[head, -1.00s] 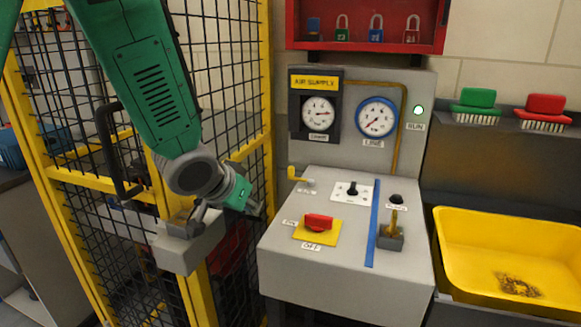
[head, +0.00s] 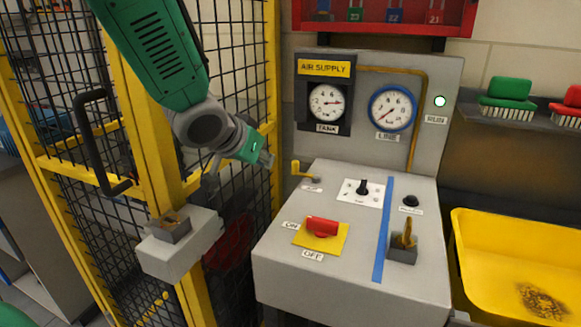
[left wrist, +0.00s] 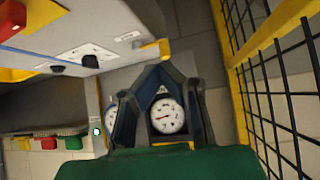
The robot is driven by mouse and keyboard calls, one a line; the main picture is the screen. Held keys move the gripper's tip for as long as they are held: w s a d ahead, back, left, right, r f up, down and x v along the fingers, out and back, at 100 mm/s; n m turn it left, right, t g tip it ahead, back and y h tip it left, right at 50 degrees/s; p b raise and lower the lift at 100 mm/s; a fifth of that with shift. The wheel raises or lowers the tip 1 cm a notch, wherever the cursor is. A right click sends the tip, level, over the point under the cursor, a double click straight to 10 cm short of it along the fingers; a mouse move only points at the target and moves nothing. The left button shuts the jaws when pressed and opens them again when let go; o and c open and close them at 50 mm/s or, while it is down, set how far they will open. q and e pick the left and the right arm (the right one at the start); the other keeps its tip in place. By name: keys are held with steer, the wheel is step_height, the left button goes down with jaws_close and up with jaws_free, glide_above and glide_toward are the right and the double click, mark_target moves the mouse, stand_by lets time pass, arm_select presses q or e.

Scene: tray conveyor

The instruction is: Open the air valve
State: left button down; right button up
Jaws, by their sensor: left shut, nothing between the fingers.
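The air supply panel (head: 380,148) carries a tank gauge (head: 327,102) and a line gauge (head: 391,109). A yellow lever handle (head: 304,169), likely the air valve, sits at the back left of the grey console, with a label too small to read. It also shows in the left wrist view (left wrist: 153,47). My left gripper (head: 268,160) is shut and empty, just left of the lever and apart from it. In the left wrist view its fingers (left wrist: 163,72) lie in front of the tank gauge. My right gripper is not in view.
The console (head: 345,290) has a red ON/OFF switch (head: 322,227), a black selector knob (head: 363,187) and a brass-coloured toggle (head: 404,238). A yellow mesh fence (head: 160,130) with a grey latch box (head: 178,245) stands left. A yellow tub (head: 490,240) stands right.

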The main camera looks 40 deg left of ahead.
mark_target(293, 169)
arm_select(q)
steer(key=x, duration=0.7)
steer(key=w+r+b+x, duration=0.1)
steer(key=x, duration=0.2)
steer(key=shift+w+a, duration=0.1)
steer(key=shift+w, duration=0.2)
steer(key=shift+w+a, duration=0.1)
steer(key=shift+w, duration=0.5)
